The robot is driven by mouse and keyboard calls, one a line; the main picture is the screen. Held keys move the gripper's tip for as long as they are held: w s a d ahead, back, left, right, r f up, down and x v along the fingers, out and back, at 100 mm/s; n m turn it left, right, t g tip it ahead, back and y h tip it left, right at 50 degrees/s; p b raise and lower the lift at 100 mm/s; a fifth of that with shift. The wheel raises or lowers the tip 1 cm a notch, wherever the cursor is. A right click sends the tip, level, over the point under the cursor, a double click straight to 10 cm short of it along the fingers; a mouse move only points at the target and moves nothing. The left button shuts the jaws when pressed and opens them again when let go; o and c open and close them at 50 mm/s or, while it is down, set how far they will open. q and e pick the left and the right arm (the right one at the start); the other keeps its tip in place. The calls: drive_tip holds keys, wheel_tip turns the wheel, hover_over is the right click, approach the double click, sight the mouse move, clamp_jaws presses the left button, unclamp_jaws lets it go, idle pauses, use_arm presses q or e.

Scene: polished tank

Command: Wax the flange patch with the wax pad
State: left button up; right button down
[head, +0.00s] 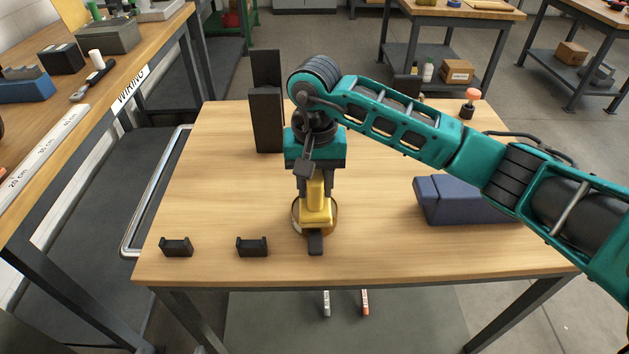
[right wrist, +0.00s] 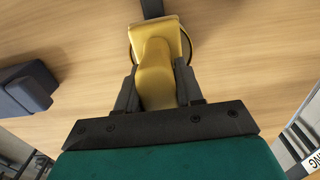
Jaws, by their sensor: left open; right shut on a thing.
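My right gripper (head: 315,188) is shut on a yellow block with a handle-like top, which I take for the wax pad (head: 317,212). In the right wrist view the pad (right wrist: 158,72) sits between the two dark fingers. The pad is over a round, brown-rimmed piece (head: 296,216) near the table's front middle. This may be the flange, but the pad hides most of it, and I cannot tell whether they touch. A dark piece (head: 316,244) shows just in front of the pad. No flange patch can be made out. My left gripper is not in view.
Two small black brackets (head: 176,247) (head: 252,247) stand at the table's front left. A tall black stand (head: 266,115) is at the back. A dark blue block (head: 462,201) sits at the right under my arm.

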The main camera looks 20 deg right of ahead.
drive_tip(key=shift+r+p, duration=1.4)
drive_tip(key=shift+r, duration=1.85)
